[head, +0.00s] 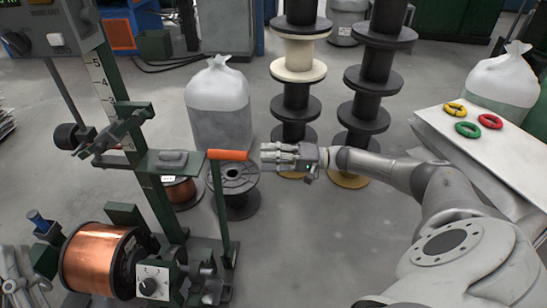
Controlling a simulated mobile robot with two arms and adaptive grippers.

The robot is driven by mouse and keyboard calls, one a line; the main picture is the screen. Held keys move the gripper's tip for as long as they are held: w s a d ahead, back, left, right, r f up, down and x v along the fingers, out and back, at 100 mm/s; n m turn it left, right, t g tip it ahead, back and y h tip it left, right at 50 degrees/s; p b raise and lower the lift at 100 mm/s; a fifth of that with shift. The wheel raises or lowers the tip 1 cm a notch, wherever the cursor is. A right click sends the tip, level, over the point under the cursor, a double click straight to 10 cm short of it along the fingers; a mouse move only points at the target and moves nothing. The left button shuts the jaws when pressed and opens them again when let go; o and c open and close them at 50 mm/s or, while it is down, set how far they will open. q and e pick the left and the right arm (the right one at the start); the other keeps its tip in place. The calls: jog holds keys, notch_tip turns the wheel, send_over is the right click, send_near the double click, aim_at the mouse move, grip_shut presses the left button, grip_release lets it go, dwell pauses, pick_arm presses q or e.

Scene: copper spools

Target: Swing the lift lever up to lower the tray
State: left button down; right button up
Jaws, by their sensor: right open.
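The lift lever (221,213) is a green bar standing nearly upright on the front of the green machine, with an orange handle (227,155) across its top. My right gripper (264,155) is open and empty. Its fingertips point left at the handle's right end, with a small gap visible between them. A flat green tray-like plate (148,159) with a grey block on it sits on the machine's post; I cannot tell whether it is the task's tray. Grey parts at the bottom left edge may be my left gripper, but are cut off.
A copper spool (92,261) is mounted low on the machine, beside a dial box (152,281). A black spool (237,174) and a filled bag (218,112) stand behind the lever. Black spool stacks stand further back. A white table (467,146) with coloured rings is at right.

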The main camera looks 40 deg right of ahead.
pick_arm(q)
jog(key=shift+w+f, duration=0.15)
jog(key=shift+f, duration=0.05)
pick_arm(e)
jog(key=shift+s+d, duration=0.4)
jog(key=shift+d, duration=0.05)
pick_arm(q)
jog(key=shift+w+f+g, duration=0.2)
jog(key=shift+f+g, duration=0.15)
jog(key=shift+g, duration=0.05)
jog(key=shift+r, duration=0.1)
jog(key=shift+s, duration=0.1)
